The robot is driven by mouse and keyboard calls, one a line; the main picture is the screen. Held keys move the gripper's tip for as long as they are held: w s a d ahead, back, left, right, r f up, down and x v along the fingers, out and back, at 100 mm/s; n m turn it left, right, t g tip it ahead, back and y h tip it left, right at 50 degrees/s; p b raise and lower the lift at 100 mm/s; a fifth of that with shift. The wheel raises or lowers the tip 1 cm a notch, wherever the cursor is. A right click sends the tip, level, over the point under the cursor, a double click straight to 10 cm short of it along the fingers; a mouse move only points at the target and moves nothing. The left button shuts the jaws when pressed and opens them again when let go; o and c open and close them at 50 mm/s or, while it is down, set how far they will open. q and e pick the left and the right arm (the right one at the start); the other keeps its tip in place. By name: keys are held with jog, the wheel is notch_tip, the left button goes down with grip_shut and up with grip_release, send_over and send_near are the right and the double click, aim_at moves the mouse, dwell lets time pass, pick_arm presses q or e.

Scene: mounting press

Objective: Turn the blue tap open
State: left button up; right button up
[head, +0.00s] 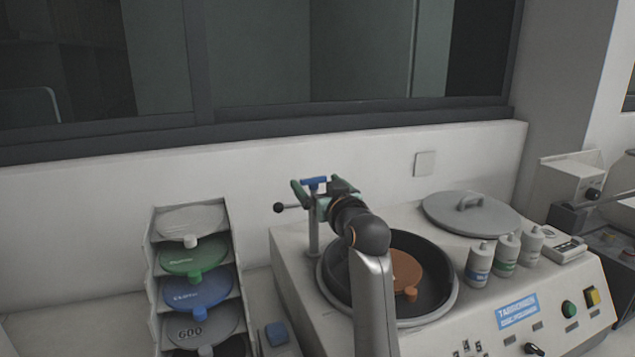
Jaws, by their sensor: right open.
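The blue tap (314,181) is a small blue bar handle on top of a grey upright post, behind the round bowl of the polishing machine. The bar lies roughly left to right in the picture. My right gripper (319,187) is open at the tap, with one green-tipped finger to the left of the bar and the other to its right. I cannot tell whether the fingers touch it. My right wrist and forearm hide part of the post and the bowl. My left gripper is not in view.
The bowl (447,303) holds an orange disc (406,269). A rod with a black ball (279,208) sticks out left. A grey lid (470,215) and several bottles (505,253) stand right. A rack (150,265) of discs stands left. A wall rises close behind.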

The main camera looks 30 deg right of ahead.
jog(key=shift+w, duration=0.2)
jog(key=c, duration=1.3)
jog(key=shift+d, duration=0.1)
